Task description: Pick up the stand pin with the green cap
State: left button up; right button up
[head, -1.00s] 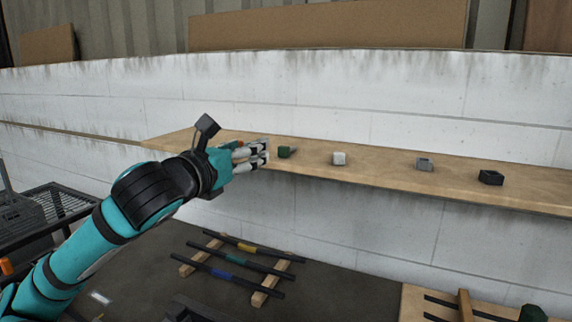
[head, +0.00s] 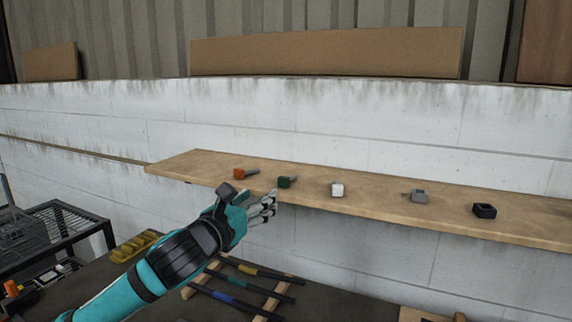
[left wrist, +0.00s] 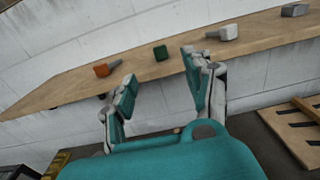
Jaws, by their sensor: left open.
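The stand pin with the green cap (head: 285,182) lies on the wooden shelf (head: 380,205), between an orange-capped pin (head: 241,174) and a white-capped one (head: 337,190). In the left wrist view the green cap (left wrist: 160,53) shows beyond and between the two fingers, and its shaft is hidden behind the cap. My left gripper (head: 270,206) is open and empty, in front of the shelf's front edge, just below and left of the green cap. It also shows in the left wrist view (left wrist: 158,92), apart from every pin. My right gripper is not seen.
A grey piece (head: 419,196) and a black block (head: 484,211) sit farther right on the shelf. A white block wall (head: 330,145) stands behind. Below is a wooden rack with dark bars (head: 240,285). A black wire shelf (head: 75,235) stands at the left.

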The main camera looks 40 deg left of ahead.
aim_at(282, 178)
pick_arm(q)
jog(key=p+x, duration=0.1)
jog(key=x, duration=0.7)
jog(key=shift+a+r, duration=0.1)
jog(key=shift+p+x, duration=1.25)
jog(key=shift+x, duration=1.5)
jog(key=shift+w, duration=0.45)
jog(key=shift+s, duration=0.1)
jog(key=shift+c, duration=0.7)
grip_shut()
